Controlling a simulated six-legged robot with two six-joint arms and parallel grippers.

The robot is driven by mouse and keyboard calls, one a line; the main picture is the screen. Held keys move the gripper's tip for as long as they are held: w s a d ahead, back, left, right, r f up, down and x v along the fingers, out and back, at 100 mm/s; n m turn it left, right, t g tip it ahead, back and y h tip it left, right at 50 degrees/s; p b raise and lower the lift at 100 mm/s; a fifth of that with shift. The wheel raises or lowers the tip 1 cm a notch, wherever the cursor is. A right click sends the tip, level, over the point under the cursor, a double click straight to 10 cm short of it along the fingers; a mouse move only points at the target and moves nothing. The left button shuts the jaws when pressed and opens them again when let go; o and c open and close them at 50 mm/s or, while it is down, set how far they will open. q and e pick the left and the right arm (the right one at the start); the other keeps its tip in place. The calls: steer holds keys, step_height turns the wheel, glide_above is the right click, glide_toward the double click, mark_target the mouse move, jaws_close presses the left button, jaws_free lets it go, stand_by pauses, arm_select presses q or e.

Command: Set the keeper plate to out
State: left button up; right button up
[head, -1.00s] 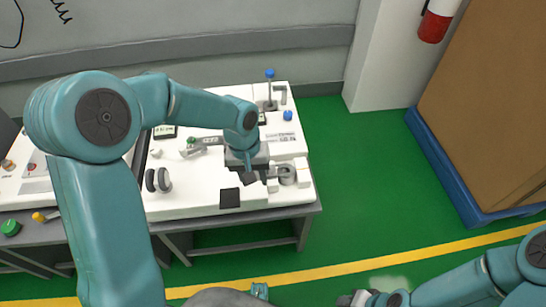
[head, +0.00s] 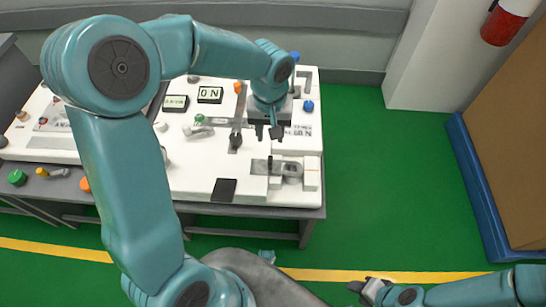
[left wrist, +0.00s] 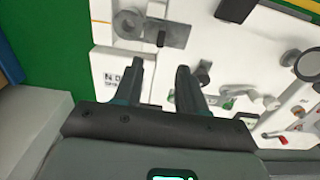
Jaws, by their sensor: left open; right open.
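A flat grey plate (head: 291,171) with a ring at its right and a small upright black peg (head: 270,163) at its left lies on the front right of the white panel (head: 200,180). I take it for the keeper plate. It also shows at the top of the left wrist view (left wrist: 174,34), with the ring to its left. My left gripper (head: 268,134) is open and empty, behind the plate and apart from it; its two fingers (left wrist: 158,85) point towards the panel. My right gripper (head: 365,288) is low at the right, away from the table, open.
A black square (head: 223,190) and a dark-knobbed lever (head: 235,140) are left of the plate. A display (head: 210,95) reading "0N" and a blue knob (head: 308,105) sit farther back.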

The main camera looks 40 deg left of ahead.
mark_target(270, 160)
arm_select(q)
step_height(270, 160, down, 12)
steer(key=shift+s+a+r+b, duration=0.1)
steer(key=shift+r+b, duration=0.15)
steer(key=shift+b, duration=0.8)
steer(key=shift+f, duration=0.55)
jaws_close()
